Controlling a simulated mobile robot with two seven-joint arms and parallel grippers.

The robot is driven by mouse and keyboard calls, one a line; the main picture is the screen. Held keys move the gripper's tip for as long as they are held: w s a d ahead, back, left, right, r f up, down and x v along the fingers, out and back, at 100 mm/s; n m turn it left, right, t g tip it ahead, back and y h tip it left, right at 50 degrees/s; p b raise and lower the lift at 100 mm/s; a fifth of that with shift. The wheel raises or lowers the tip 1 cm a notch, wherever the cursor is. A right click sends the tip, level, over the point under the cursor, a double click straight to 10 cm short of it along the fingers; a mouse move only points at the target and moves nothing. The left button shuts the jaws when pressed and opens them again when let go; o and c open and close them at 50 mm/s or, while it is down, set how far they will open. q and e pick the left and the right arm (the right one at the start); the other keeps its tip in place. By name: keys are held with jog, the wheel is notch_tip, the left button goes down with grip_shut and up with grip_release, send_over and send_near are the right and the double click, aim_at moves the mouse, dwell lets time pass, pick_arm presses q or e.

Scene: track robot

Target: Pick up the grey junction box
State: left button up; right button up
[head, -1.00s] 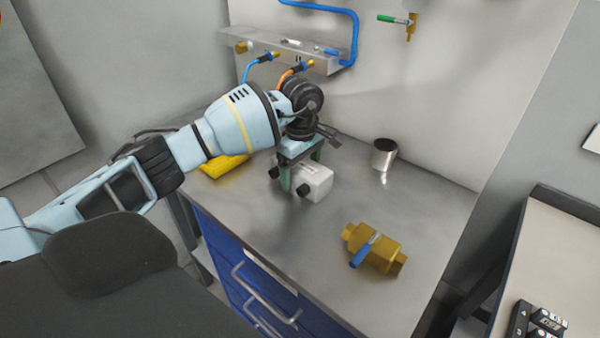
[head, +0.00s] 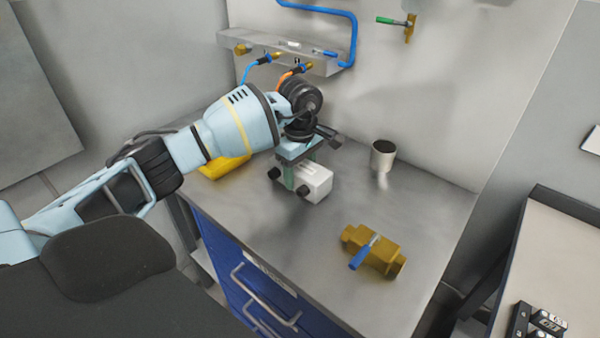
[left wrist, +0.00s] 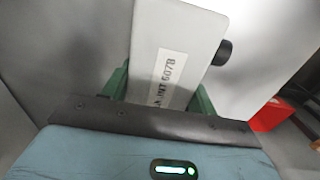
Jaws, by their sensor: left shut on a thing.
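The grey junction box (head: 316,186) is a pale block with dark round fittings, at the middle of the metal worktop in the head view. My left gripper (head: 301,178) comes down from above and is shut on it, with its green fingers on either side. In the left wrist view, the box (left wrist: 176,50) lies between the green fingers of the gripper (left wrist: 160,90) and shows a printed label and a black fitting on its right. I cannot tell whether the box touches the worktop. My right gripper is not in view.
A brass valve with a blue handle (head: 378,252) lies at the front right of the worktop (head: 290,235). A metal cup (head: 383,156) stands behind it. A yellow object (head: 222,166) is behind my left arm. A pipe shelf (head: 280,52) is on the back wall.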

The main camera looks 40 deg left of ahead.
aim_at(299, 165)
pick_arm(q)
jog(key=shift+r, duration=0.7)
notch_tip(299, 165, up, 2)
jog(key=shift+s, duration=0.15)
jog(key=s, duration=0.5)
jog(key=s+r, duration=0.1)
jog(key=s, duration=0.4)
jog(key=s+d+b, duration=0.1)
jog(key=s, duration=0.4)
jog(key=shift+s+r, duration=0.15)
jog(key=shift+s, duration=0.2)
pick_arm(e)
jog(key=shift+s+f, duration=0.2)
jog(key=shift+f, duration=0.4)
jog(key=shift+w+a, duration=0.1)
